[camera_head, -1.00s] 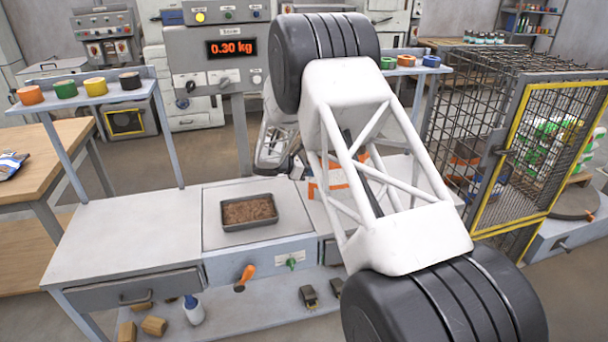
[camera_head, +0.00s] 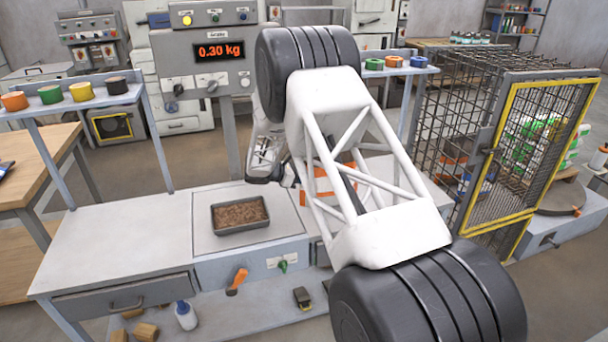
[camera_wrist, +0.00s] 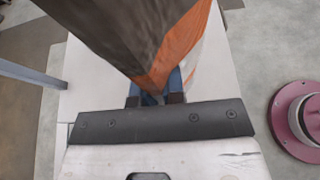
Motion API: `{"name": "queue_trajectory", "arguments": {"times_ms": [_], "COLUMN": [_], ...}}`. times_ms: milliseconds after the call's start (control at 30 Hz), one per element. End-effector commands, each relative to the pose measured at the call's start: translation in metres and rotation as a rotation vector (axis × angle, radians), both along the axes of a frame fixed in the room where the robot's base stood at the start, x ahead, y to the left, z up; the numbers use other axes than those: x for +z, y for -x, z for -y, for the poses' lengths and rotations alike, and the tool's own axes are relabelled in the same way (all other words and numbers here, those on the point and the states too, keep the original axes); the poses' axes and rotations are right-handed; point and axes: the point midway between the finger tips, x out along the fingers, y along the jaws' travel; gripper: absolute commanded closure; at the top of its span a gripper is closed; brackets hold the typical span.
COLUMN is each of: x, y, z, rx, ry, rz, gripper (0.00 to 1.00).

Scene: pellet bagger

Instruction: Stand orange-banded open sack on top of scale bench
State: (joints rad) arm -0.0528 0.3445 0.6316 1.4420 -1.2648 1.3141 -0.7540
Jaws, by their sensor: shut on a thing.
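The orange-banded sack (camera_wrist: 178,48) fills the top of the wrist view, its brown inside and orange band close to the camera. My gripper (camera_wrist: 155,99) is shut on it, with blue fingers at its near lower end. In the head view, parts of the orange band (camera_head: 317,187) show behind the white lattice of my arm, over the right part of the bench. The scale bench (camera_head: 120,235) has a pale top. My arm hides most of the sack and the gripper there, so I cannot tell whether the sack touches the bench.
A dark tray of brown pellets (camera_head: 240,214) sits on the bench's middle plate, below a display (camera_head: 219,51) reading 0.30 kg. The bench's left top is clear. A wire cage (camera_head: 530,150) stands at right. A pink round flange (camera_wrist: 300,115) lies right in the wrist view.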

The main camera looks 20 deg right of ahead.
Motion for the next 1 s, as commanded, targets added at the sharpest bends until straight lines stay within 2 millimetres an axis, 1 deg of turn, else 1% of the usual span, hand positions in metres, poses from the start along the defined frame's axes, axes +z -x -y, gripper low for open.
{"name": "queue_trajectory", "arguments": {"times_ms": [100, 333, 1000], "x": [-0.009, -0.02, -0.024], "y": [0.0, 0.0, 0.0], "z": [0.0, 0.0, 0.0], "rx": [0.0, 0.0, 0.0], "ry": [0.0, 0.0, 0.0], "rz": [0.0, 0.0, 0.0], "gripper": [1.0, 1.0, 1.0]}}
